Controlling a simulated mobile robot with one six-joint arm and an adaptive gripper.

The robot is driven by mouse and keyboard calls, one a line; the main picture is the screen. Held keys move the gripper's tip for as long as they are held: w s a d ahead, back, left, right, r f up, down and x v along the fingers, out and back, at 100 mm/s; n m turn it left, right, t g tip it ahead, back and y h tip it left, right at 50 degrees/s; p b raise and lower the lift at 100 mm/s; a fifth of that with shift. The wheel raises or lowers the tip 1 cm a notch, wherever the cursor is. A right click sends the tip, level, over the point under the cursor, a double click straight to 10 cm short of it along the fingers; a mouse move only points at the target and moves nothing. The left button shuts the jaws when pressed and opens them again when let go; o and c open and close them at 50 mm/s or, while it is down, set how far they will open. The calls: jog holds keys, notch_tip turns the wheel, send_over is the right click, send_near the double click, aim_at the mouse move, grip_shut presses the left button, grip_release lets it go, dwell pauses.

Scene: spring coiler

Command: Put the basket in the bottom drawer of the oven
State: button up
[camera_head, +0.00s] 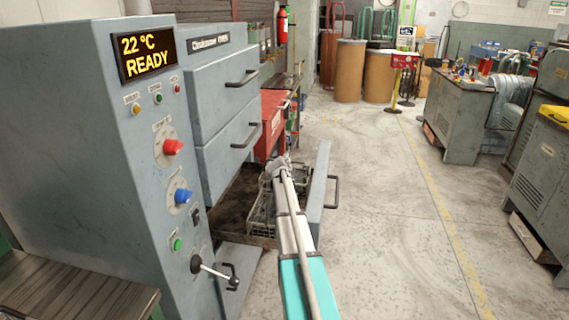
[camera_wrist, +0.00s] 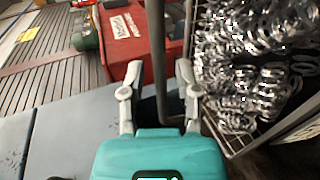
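The grey oven (camera_head: 85,130) stands at the left, its display reading 22 °C READY. Its bottom drawer is pulled out, with the drawer front (camera_head: 319,190) standing to the right of my arm. The wire basket (camera_head: 262,212) is inside the drawer, partly hidden by my arm. In the wrist view the basket (camera_wrist: 192,42) is full of shiny metal springs (camera_wrist: 255,60). My gripper (camera_head: 277,168) is over the basket. In the wrist view its fingers (camera_wrist: 158,78) are apart, with a grey bar, seemingly the basket's handle, between them and gaps on both sides.
The two upper oven drawers (camera_head: 222,85) are shut. A red box (camera_head: 272,122) stands behind the oven. A workbench (camera_head: 462,110) and cabinets (camera_head: 545,170) line the right. The concrete floor (camera_head: 400,230) between is clear.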

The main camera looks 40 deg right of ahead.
dwell(0.4)
jog(key=shift+r, duration=0.15)
jog(key=p+v, duration=0.4)
jog(key=v, duration=0.8)
dwell(0.4)
